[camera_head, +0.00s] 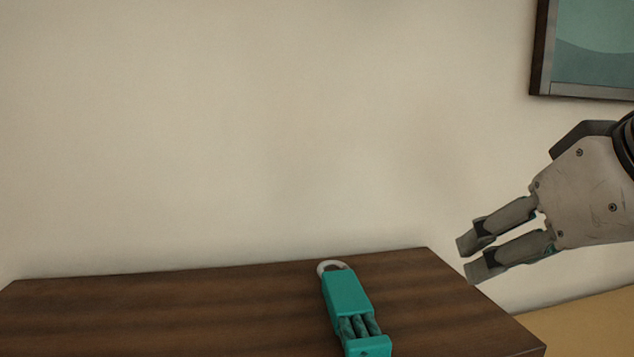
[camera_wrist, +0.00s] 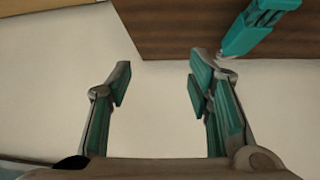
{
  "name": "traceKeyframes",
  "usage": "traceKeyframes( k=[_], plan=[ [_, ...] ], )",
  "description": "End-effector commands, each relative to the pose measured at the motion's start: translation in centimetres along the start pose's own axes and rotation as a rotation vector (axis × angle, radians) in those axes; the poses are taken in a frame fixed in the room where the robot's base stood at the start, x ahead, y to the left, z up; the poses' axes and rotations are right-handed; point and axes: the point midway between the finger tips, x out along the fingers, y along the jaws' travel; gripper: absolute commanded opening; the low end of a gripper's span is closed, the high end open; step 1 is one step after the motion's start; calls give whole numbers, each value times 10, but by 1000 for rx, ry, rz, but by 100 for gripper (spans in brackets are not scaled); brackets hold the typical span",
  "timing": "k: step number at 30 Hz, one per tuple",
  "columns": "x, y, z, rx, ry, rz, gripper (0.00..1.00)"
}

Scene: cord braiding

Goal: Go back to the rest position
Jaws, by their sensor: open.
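A teal braided cord piece (camera_head: 347,295) with a pale ring at its far end lies on a dark wooden table (camera_head: 190,305) in the head view. Its near end is cut off by the picture's bottom edge. My gripper (camera_head: 468,258) is at the right, above and to the right of the table's right edge, apart from the cord piece. It is open and empty. In the wrist view my gripper (camera_wrist: 160,75) shows both fingers spread with nothing between them. The teal piece (camera_wrist: 255,28) also shows at the top right there, on the table (camera_wrist: 180,28).
A framed picture (camera_head: 590,45) hangs on the beige wall (camera_head: 240,130) at the upper right. A tan surface (camera_head: 590,325) lies lower right, beyond the table's right edge. The table left of the cord piece is clear.

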Motion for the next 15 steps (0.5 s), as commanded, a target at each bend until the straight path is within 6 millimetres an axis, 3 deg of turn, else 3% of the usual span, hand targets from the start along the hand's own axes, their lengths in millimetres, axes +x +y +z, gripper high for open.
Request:
traceKeyframes(
  k=[1, 6, 12, 13, 15],
  plan=[
    [13, 1, 31, 12, -97, 10, 47],
    [34, 3, 127, 53, -396, 35, 47],
    [31, 1, 225, 106, -710, 58, 47],
    [28, 0, 239, 114, -756, 61, 47],
    [16, 0, 217, 107, -713, 59, 47]
  ],
)
